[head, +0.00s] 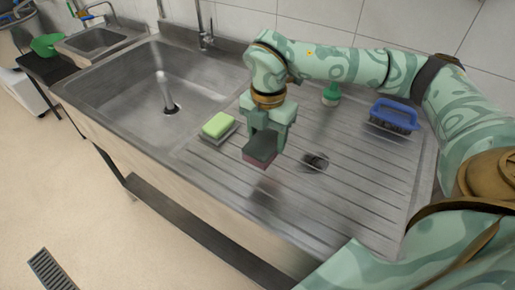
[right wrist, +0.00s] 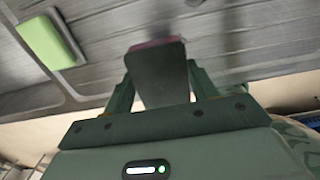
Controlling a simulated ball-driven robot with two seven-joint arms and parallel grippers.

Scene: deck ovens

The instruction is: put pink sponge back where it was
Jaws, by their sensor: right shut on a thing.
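The pink sponge (head: 256,161) has a dark grey top layer and a pink lower layer. My right gripper (head: 266,137) is shut on it and holds it over the ribbed steel drainboard (head: 350,215). In the right wrist view the sponge (right wrist: 158,75) sits between the two fingers, dark side toward the camera, with a thin pink strip at its far edge. A green sponge (head: 218,124) lies on a small grey tray left of the gripper, and it also shows in the right wrist view (right wrist: 48,42). My left gripper is not in view.
The sink basin (head: 125,85) with its tap (head: 207,38) is to the left. A dark scrubber-like item (head: 316,161) lies right of the gripper. A green-topped item (head: 331,94) and a blue brush (head: 394,114) stand farther back. The front right drainboard is clear.

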